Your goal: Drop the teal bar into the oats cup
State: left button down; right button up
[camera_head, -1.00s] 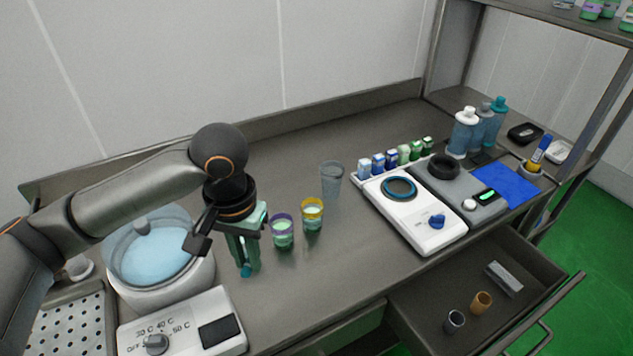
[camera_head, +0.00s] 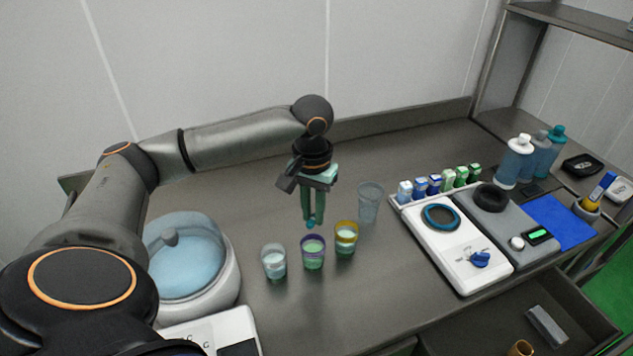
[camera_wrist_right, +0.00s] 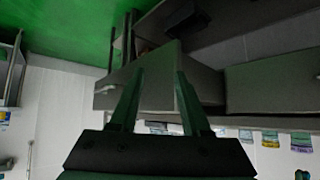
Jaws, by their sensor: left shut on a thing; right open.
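My left gripper (camera_head: 312,217) points straight down and is shut on a small teal bar (camera_head: 311,224), of which only the tip shows below the green fingers. It hangs just above and behind a purple-rimmed cup (camera_head: 313,254). A yellow-rimmed cup (camera_head: 346,240) stands to its right and a clear-rimmed cup (camera_head: 274,263) to its left. All three have pale contents and I cannot tell which is the oats cup. A taller clear cup (camera_head: 370,203) stands behind on the right. My right gripper (camera_wrist_right: 159,74) is open and empty in the right wrist view, away from the cups.
A lidded pot (camera_head: 190,265) stands left of the cups. A white scale (camera_head: 465,265) with a blue ring and a grey device (camera_head: 508,230) are to the right, with small boxes behind. Bottles (camera_head: 515,160) stand at the back right. An open drawer (camera_head: 500,325) is at the front right.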

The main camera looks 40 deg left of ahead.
pick_arm(q)
jog(key=shift+f, duration=2)
jog(key=c, duration=0.7)
grip_release()
notch_tip(320, 180, up, 13)
jog(key=shift+f, duration=0.2)
jog(key=shift+d, duration=0.1)
